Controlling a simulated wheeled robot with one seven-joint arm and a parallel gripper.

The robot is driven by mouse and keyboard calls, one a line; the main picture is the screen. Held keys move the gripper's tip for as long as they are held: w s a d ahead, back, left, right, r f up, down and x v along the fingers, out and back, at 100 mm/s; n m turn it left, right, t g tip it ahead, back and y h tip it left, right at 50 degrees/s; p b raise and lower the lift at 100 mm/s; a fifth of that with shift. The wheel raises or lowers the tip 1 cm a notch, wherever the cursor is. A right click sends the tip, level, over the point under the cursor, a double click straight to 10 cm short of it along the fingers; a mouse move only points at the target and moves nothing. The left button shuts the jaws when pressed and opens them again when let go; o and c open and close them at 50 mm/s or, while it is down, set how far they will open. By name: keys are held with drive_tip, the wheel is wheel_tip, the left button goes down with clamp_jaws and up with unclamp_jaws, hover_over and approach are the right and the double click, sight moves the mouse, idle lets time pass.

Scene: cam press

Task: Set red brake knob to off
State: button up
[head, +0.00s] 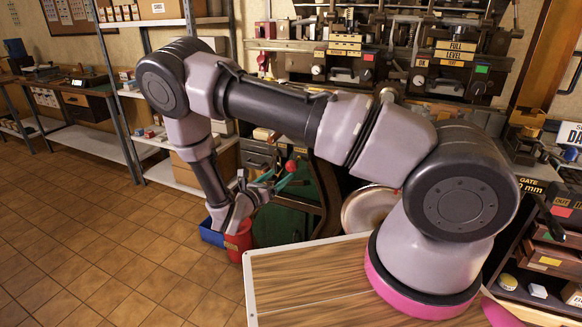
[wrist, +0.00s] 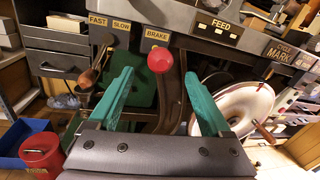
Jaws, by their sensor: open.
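The red brake knob (wrist: 161,60) is a round red ball just below the yellow BRAKE label (wrist: 157,37) in the wrist view. It also shows as a small red ball in the head view (head: 291,166), by my fingertips. My gripper (wrist: 158,74) is open, with its two green fingers spread wide. In the wrist view the knob appears between and just beyond the fingertips, with no visible contact. My gripper also shows in the head view (head: 274,179). No on or off marking for the brake is readable.
A brown lever (wrist: 92,72) hangs under the FAST and SLOW labels, left of the knob. A white-rimmed handwheel (wrist: 236,105) is on the right. A red bucket (wrist: 42,155) and a blue bin (head: 211,233) stand below my gripper. The tiled floor at left is clear.

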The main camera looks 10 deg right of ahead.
sight(289, 169)
drive_tip(key=x, duration=0.7)
drive_tip(key=shift+w+d, duration=0.25)
drive_tip(key=shift+d, duration=0.1)
clamp_jaws()
